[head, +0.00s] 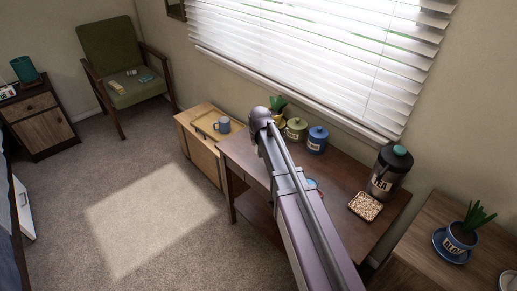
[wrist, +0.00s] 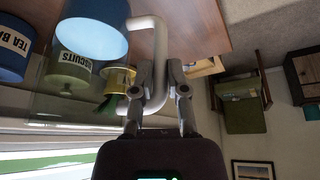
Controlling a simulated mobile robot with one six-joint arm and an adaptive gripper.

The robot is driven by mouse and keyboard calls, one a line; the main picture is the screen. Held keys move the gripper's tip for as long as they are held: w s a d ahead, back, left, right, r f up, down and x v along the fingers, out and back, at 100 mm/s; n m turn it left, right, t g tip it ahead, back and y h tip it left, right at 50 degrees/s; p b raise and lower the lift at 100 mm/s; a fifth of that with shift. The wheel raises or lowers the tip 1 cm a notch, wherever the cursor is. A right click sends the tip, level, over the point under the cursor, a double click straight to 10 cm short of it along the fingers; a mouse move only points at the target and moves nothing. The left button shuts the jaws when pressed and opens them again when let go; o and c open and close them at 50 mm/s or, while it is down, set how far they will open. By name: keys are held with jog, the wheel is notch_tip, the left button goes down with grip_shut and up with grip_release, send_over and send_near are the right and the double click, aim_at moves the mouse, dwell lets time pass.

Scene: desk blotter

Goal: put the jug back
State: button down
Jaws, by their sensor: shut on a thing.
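In the wrist view, which is upside down, my gripper (wrist: 156,78) is shut on the pale grey handle of a clear jug (wrist: 93,38). The jug's body is see-through and holds light blue liquid. Its liquid surface shows as an ellipse at the upper left, and the faint glass edge reaches down over the canisters. In the head view my arm hides the gripper and most or all of the jug. A small blue and red round thing (head: 314,184) peeks out beside my arm on the brown desk (head: 350,228); I cannot tell what it is.
A blue canister (head: 317,139), a green canister (head: 296,129) and a yellow pot with a plant (head: 277,107) line the wall. A dark TEA jar (head: 389,172) and a tray of pale bits (head: 365,206) stand at the right. A mug (head: 224,124) sits on the low cabinet.

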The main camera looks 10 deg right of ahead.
aim_at(257, 148)
jog(key=shift+f, duration=0.1)
jog(key=shift+f+b, duration=1.65)
jog(key=shift+b, duration=0.1)
jog(key=c, duration=0.7)
grip_release()
jog(key=shift+o, duration=0.2)
jog(key=shift+r, duration=0.15)
jog(key=p+v, duration=1.1)
jog(key=shift+s+r, duration=0.25)
jog(key=shift+r, duration=0.1)
jog(key=s+d+g, duration=0.2)
jog(key=s+d, duration=0.2)
jog(key=s, duration=0.7)
jog(key=s+d+f+g, duration=0.1)
jog(key=s+d, duration=0.3)
jog(key=s, duration=0.6)
jog(key=shift+s+f+m+g, duration=0.3)
jog(key=shift+s+m+g, duration=0.1)
jog(key=shift+g, duration=0.5)
